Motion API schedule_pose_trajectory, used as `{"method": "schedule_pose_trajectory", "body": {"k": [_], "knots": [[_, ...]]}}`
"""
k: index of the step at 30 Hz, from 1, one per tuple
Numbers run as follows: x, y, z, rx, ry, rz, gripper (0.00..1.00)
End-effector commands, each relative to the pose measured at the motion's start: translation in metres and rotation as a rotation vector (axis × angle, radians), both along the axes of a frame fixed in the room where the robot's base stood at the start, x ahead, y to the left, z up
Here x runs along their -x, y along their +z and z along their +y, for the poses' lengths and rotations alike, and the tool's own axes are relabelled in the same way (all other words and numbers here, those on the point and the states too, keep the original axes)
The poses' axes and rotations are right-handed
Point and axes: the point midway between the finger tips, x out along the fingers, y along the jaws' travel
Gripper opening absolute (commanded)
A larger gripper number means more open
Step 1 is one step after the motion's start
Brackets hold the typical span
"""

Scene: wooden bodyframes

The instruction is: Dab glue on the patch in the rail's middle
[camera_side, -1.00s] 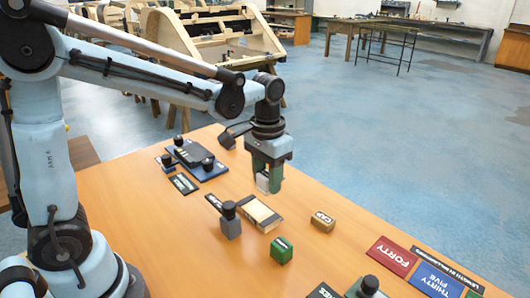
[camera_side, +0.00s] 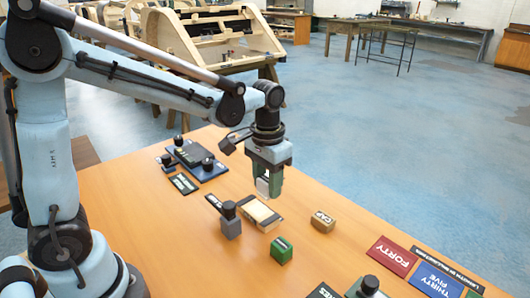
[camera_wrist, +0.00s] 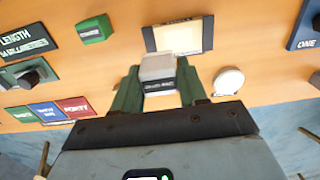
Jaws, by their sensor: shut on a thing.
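My gripper (camera_side: 267,178) is shut on a small pale grey block (camera_side: 262,187), pointing down above the table. In the wrist view my gripper (camera_wrist: 160,97) has its green fingers on either side of the block (camera_wrist: 158,68), which has a dark label too small to read. A light wooden piece with dark ends, seemingly the rail (camera_side: 260,214), lies on the table just below and beyond the held block. It also shows in the wrist view (camera_wrist: 188,36), partly covered by the block. I cannot make out a separate patch on it. A gap shows between block and rail.
A grey block with a black knob (camera_side: 230,222) stands close left of the rail. A green block (camera_side: 281,250) and a wooden block marked CAP (camera_side: 322,221) stand nearby. Red FORTY (camera_side: 392,256) and blue THIRTY FIVE (camera_side: 436,280) plates lie to the right.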

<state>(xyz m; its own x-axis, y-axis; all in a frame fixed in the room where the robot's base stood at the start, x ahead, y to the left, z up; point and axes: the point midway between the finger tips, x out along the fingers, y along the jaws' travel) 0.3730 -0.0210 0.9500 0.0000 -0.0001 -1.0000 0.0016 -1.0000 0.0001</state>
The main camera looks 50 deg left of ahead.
Motion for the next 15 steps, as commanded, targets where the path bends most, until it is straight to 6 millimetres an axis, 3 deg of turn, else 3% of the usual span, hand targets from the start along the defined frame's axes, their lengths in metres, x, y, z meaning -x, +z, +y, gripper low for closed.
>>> {"method": "schedule_pose_trajectory", "body": {"k": [15], "knots": [[0.000, -0.047, 0.000, 0.000, 0.000, 0.000, 0.14]]}}
